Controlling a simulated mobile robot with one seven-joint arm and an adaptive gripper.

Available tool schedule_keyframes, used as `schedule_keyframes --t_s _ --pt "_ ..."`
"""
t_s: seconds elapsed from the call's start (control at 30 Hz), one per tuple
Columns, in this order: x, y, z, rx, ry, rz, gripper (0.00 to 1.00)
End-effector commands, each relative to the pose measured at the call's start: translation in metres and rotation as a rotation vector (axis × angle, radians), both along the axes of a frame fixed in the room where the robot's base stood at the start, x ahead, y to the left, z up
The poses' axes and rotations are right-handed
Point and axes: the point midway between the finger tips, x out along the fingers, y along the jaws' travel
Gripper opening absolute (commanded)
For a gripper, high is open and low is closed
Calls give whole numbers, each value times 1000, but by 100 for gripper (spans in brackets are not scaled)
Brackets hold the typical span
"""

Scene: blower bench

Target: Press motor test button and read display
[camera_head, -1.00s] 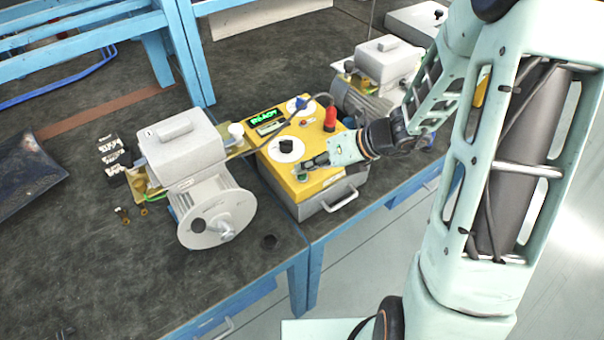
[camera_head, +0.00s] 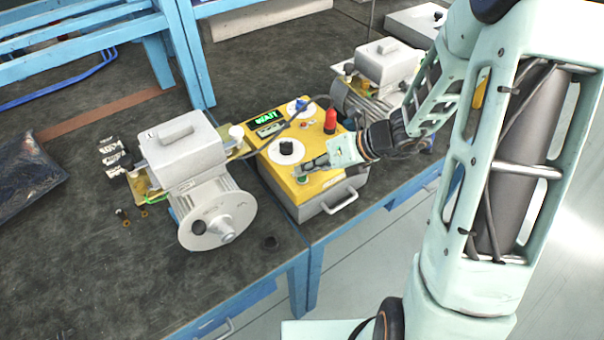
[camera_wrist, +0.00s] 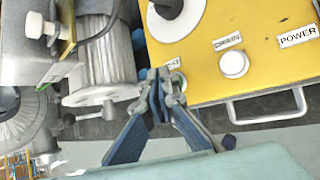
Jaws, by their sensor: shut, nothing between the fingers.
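The yellow-topped test box (camera_head: 325,182) stands at the bench's front edge. Its display (camera_head: 266,116) shows green letters that look like "WAIT". A green button (camera_head: 303,179) sits at the panel's front left corner. My gripper (camera_head: 299,170) is shut and empty, with its tips at that button; whether they touch it I cannot tell.
A motor with a round flange (camera_head: 216,220) stands left of the box, and another motor (camera_head: 385,68) stands behind it to the right. A red knob (camera_head: 331,120) and black dial (camera_head: 287,148) rise from the panel. A dark bag (camera_head: 28,165) lies at far left.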

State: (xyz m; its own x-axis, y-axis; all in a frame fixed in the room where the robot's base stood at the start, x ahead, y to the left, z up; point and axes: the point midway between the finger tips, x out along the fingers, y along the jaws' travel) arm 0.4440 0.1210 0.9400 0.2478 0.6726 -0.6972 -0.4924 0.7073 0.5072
Motion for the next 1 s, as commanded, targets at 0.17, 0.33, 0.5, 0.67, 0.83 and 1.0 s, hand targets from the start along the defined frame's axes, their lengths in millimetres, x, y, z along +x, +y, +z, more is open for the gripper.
schedule_keyframes --t_s 0.17,0.33,0.5,0.67,0.83,1.0 --pt "0 0 9 0 0 0 0" --pt "0 0 8 0 -1 -1 0" --pt "0 0 11 0 -1 -1 0" --pt "0 0 25 0 -1 -1 0" --pt "0 0 43 0 -1 -1 0" --pt "0 0 58 0 -1 -1 0"
